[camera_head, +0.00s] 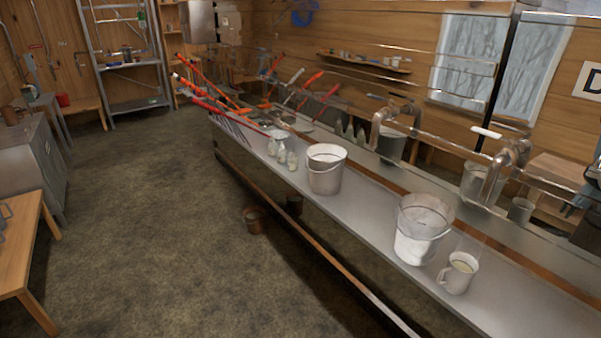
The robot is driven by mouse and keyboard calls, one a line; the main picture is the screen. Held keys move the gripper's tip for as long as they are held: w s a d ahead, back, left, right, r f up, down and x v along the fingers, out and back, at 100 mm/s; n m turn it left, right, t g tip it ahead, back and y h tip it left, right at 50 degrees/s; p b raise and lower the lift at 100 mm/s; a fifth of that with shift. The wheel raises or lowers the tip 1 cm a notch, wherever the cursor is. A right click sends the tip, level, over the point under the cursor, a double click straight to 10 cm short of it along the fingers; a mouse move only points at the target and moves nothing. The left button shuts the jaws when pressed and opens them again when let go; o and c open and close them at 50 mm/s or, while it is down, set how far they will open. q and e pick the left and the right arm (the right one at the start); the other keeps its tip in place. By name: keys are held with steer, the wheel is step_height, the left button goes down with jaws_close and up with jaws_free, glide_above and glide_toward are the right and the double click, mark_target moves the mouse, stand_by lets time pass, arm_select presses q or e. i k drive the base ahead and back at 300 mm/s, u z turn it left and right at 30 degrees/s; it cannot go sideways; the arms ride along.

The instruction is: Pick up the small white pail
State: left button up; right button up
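Two white pails stand on the long metal counter (366,218). One white pail (325,172) is near the middle of the picture, upright, with a thin wire handle hanging at its front. The other white pail (415,247) is further right and nearer, with a clear or mesh-like upper part above a white lower part. A white mug (459,274) stands just right of the nearer pail. Neither of my grippers is in view.
Several small bottles (281,153) stand left of the middle pail. Long red-handled tools (215,100) stick out over the counter's far end. Bent metal pipes (505,165) rise behind the pails. A brown bucket (254,219) is on the floor. The floor (140,215) left of the counter is open.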

mark_target(326, 162)
steer(key=u, duration=0.8)
steer(key=i, duration=1.6)
steer(key=z, duration=0.65)
steer(key=i, duration=1.1)
steer(key=z, duration=0.95)
